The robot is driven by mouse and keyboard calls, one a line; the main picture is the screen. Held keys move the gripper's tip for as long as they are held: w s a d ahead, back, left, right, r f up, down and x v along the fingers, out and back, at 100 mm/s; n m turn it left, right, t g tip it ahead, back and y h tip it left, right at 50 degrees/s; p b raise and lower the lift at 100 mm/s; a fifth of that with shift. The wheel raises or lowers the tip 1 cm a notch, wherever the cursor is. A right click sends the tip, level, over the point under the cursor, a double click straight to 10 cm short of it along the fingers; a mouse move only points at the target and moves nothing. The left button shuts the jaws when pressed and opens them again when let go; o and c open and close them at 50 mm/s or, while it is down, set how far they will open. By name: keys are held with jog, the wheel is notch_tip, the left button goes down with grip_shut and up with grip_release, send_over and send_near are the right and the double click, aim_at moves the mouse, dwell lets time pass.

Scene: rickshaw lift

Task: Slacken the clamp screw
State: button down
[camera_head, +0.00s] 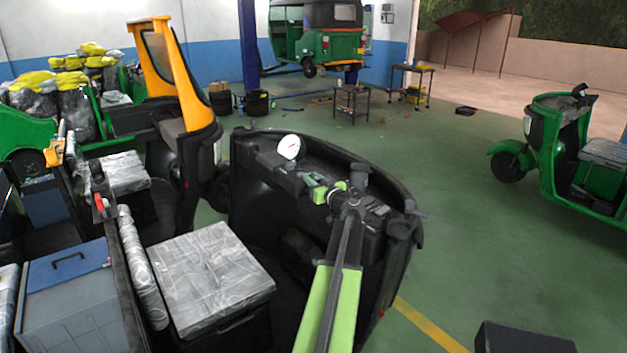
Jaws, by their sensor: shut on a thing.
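My arm reaches up from the bottom middle to the black front body (262,195) of an open rickshaw. My gripper (318,186) is at the rickshaw's dash, just below and right of a round white-faced dial (289,147). It is shut on a small part there. The jaws and that part are too small and too covered by my wrist to make out clearly. I cannot pick out the clamp screw by itself.
A wrapped seat (211,275) and a grey-blue box (68,290) stand at the lower left. A yellow-framed rickshaw front (170,75) is behind them. A green rickshaw (580,150) stands at the right. The green floor (460,210) between is clear.

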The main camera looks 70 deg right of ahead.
jog(key=shift+y, duration=0.3)
jog(key=c, duration=1.2)
grip_release()
jog(key=v, duration=1.7)
jog(key=shift+a+f, duration=0.15)
jog(key=shift+f, duration=0.1)
jog(key=shift+s, duration=0.1)
